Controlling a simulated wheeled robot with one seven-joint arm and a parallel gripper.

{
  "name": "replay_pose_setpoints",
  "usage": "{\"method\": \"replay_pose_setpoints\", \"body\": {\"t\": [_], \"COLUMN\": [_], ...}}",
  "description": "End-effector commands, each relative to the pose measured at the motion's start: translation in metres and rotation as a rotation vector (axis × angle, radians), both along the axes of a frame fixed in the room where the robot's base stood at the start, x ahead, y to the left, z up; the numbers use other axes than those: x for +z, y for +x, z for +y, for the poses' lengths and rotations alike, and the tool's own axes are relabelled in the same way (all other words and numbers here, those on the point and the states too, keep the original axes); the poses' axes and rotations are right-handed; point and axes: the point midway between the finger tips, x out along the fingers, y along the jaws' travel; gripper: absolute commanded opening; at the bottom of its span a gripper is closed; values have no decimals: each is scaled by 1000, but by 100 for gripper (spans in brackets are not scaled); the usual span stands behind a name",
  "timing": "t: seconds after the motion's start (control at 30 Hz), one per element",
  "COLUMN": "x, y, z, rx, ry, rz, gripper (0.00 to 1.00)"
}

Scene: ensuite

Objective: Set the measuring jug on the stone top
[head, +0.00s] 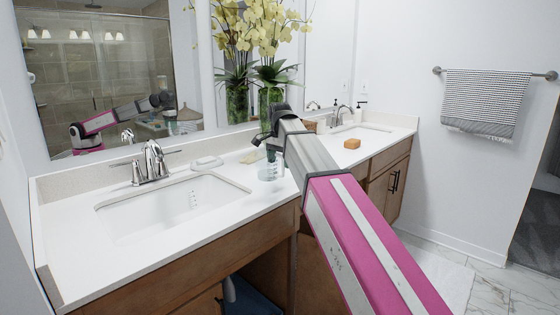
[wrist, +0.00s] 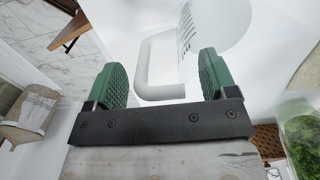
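The fingers are apart, with a visible gap on each side of the handle. They are not closed on it.
A soap dish (head: 207,163) is behind the basin. A vase of yellow flowers (head: 270,98) stands at the mirror.

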Motion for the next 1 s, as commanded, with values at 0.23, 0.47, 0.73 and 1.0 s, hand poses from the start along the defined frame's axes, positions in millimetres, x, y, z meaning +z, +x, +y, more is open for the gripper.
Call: {"method": "replay_pose_setpoints", "body": {"t": [0.23, 0.47, 0.73, 1.0], "x": [8, 45, 96, 121], "y": [1, 2, 2, 1], "z": [0, 1, 1, 1], "rx": [0, 0, 0, 0], "ry": [1, 1, 0, 1], "rz": [-1, -2, -1, -3], "gripper": [78, 78, 78, 78]}}
